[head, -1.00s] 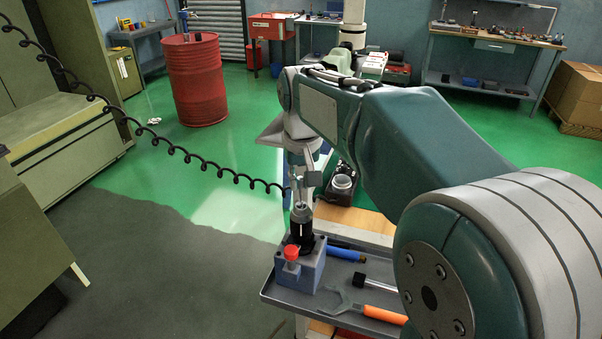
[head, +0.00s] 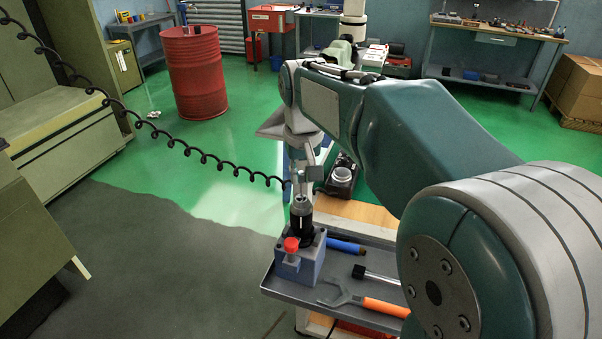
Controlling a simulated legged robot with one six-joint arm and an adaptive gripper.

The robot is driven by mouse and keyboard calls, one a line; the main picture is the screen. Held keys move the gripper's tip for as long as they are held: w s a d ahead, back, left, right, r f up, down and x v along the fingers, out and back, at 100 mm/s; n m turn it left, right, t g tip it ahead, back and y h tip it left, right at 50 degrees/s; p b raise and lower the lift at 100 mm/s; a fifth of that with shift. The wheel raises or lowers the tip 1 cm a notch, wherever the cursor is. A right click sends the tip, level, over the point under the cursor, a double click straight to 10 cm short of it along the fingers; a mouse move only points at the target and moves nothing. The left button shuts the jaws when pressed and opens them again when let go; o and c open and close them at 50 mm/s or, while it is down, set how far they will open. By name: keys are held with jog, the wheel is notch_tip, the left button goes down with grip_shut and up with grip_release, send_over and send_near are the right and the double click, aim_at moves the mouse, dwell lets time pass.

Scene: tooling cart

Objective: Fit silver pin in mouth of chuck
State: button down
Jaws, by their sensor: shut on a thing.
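The chuck (head: 302,219) is a black cylinder with a grey metal upper end. It stands upright in a blue-grey block (head: 309,263) at the left end of the cart tray. My gripper (head: 304,183) is directly above the chuck's mouth, pointing down, with its fingers shut on the silver pin. The pin is small and mostly hidden by the fingers. Its lower end is close to the mouth, and I cannot tell whether it is inside or just above it.
A red knob (head: 291,245) is on the block's front. An open-ended wrench with an orange handle (head: 384,307), a black-headed tool (head: 359,271) and a blue tool (head: 345,246) lie on the tray (head: 290,293). A dark device (head: 341,178) stands behind. A coiled black cable (head: 204,157) hangs at left.

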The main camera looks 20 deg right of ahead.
jog(key=shift+f, duration=1.3)
dwell(1.1)
dwell(0.3)
jog(key=c, duration=0.5)
grip_release()
jog(key=shift+c, duration=0.2)
jog(key=shift+r, duration=0.1)
notch_tip(320, 180, up, 11)
jog(key=s, duration=0.1)
jog(key=s+f+t, duration=0.2)
jog(key=s+f, duration=0.4)
jog(key=s, duration=0.3)
jog(key=s+f+t, duration=0.2)
jog(key=s+f, duration=0.4)
jog(key=s, duration=0.4)
jog(key=shift+s+f+n, duration=0.2)
jog(key=shift+s+n, duration=0.1)
